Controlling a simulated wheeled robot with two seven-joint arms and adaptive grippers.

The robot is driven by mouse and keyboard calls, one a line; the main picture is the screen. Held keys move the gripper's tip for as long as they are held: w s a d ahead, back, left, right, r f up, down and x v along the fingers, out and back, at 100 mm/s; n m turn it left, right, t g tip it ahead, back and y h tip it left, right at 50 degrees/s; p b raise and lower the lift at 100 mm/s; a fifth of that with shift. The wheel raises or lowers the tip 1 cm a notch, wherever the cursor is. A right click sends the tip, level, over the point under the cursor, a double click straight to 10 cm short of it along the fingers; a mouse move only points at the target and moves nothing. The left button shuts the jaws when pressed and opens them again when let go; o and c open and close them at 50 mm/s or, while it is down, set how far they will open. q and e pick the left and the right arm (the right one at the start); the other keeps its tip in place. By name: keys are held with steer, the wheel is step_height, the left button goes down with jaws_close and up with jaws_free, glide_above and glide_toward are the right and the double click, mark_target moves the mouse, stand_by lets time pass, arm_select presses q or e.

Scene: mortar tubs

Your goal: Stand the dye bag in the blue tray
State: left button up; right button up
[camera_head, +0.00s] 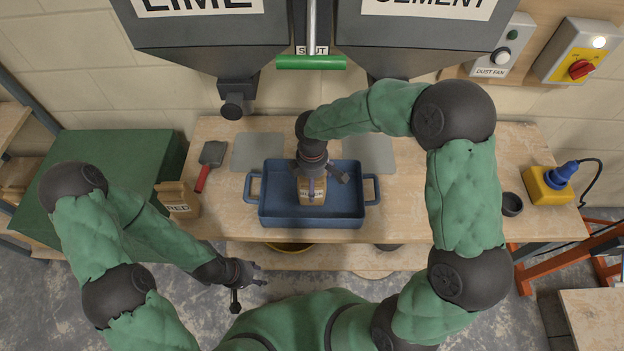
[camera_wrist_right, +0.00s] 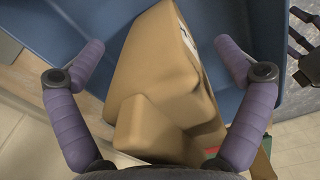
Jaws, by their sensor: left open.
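A brown paper bag (camera_head: 311,193) is inside the blue tray (camera_head: 343,212), near its middle, and looks upright; its label is not readable. In the right wrist view the bag (camera_wrist_right: 160,75) fills the space between the fingers, tilted in the picture. My right gripper (camera_head: 322,172) is above the tray at the bag, fingers spread with gaps on both sides, so it is open. My left gripper (camera_head: 250,284) is open and empty in front of the bench.
A red-handled scoop (camera_head: 208,165) lies left of the tray. Grey plates (camera_head: 257,152) lie behind it. A dark cup (camera_head: 511,204) and a yellow-and-blue device (camera_head: 551,184) are at the right. The LIME and CEMENT hoppers hang over the bench's back.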

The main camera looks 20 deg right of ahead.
step_height(320, 180, up, 8)
steer(key=shift+f+p, duration=0.1)
steer(key=shift+p, duration=1.05)
